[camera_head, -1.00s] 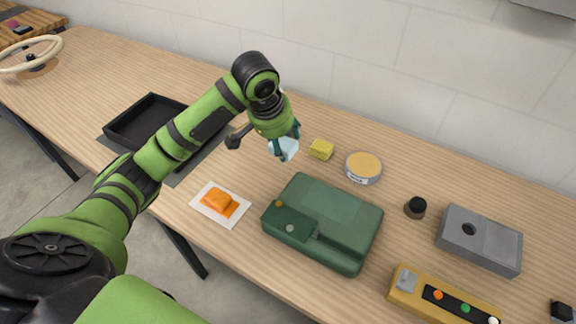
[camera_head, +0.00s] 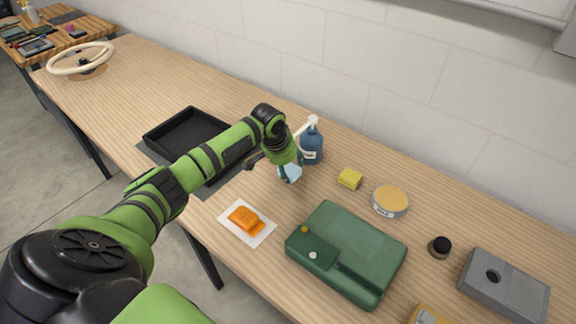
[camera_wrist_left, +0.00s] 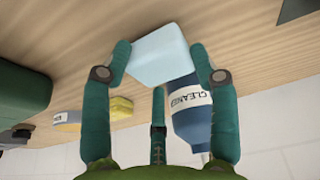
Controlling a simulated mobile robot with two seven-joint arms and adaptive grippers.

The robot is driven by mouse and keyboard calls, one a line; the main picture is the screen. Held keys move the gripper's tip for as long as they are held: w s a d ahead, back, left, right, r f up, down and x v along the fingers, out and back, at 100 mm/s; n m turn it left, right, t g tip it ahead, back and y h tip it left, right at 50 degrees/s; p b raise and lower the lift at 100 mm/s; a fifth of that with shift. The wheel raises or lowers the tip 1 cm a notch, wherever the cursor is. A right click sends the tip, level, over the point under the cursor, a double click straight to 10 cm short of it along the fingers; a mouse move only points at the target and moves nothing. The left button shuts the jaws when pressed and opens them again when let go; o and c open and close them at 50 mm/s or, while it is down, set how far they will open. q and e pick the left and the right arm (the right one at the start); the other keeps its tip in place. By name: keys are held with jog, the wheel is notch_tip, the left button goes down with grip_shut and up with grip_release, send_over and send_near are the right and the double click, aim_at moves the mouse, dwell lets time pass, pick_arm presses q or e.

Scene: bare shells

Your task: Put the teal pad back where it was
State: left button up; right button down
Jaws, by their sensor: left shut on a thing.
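The pale teal pad (camera_head: 290,173) is between the fingers of my left gripper (camera_head: 290,168), which is shut on it. In the left wrist view, the pad (camera_wrist_left: 160,56) spans the gap between the two fingertips (camera_wrist_left: 160,62), with wood table behind it. In the head view, the gripper is over the table, left of the yellow sponge (camera_head: 349,178) and in front of the blue cleaner bottle (camera_head: 312,145). I cannot tell whether the pad touches the table. My right gripper is not in view.
An orange cloth (camera_head: 243,217) lies on a white sheet in front. A green case (camera_head: 360,240), a round tin (camera_head: 390,198) and a grey box (camera_head: 505,285) stand to the right. A black tray (camera_head: 165,132) is left, behind my arm. Bare table lies around the sponge.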

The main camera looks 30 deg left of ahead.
pick_arm(q)
jog(key=shift+f, duration=0.4)
jog(key=shift+f, duration=0.1)
jog(key=o, duration=0.9)
jog(key=shift+o, duration=0.2)
jog(key=shift+r, duration=0.45)
jog(key=b+v, duration=0.1)
jog(key=v, duration=1)
jog(key=shift+r, duration=0.2)
